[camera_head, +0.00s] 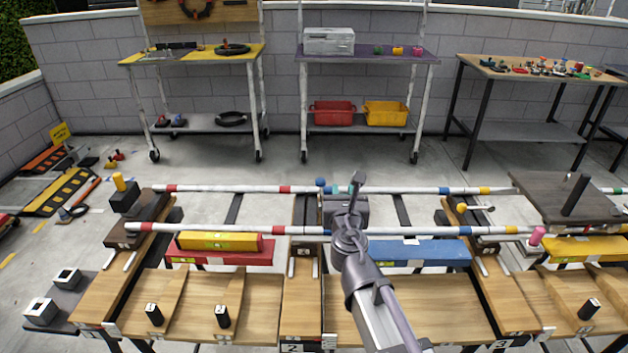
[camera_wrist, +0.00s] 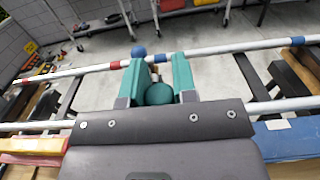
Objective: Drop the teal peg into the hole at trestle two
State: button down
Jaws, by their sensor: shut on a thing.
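My gripper (camera_wrist: 159,88) has two teal fingers and is shut on the teal peg (camera_wrist: 159,94), whose rounded end shows between them in the wrist view. In the head view my gripper (camera_head: 345,200) is over the long striped poles, above the back part of trestle two (camera_head: 302,310), the wooden stand marked 2. My arm and gripper hide the peg in the head view, apart from perhaps a small teal patch. I cannot make out the hole at trestle two. A blue ball (camera_head: 320,182) shows at the far pole, and also ahead of the fingers in the wrist view (camera_wrist: 138,51).
Two striped poles (camera_head: 250,189) run across the trestles. A yellow level (camera_head: 218,241) lies on a red box at left; a blue box (camera_head: 420,252) lies at right. Black pegs (camera_head: 222,317) stand on the near boards. A pink peg (camera_head: 537,236) is at far right. Carts stand behind.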

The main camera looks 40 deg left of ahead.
jog(key=shift+d, duration=0.6)
jog(key=shift+a+f, duration=0.1)
jog(key=shift+f, duration=0.05)
jog(key=shift+s+f+b, duration=0.1)
jog(key=shift+f+b, duration=0.05)
jog(key=shift+b, duration=0.15)
jog(key=shift+f+b, duration=4.25)
jog(key=c, duration=0.8)
grip_release()
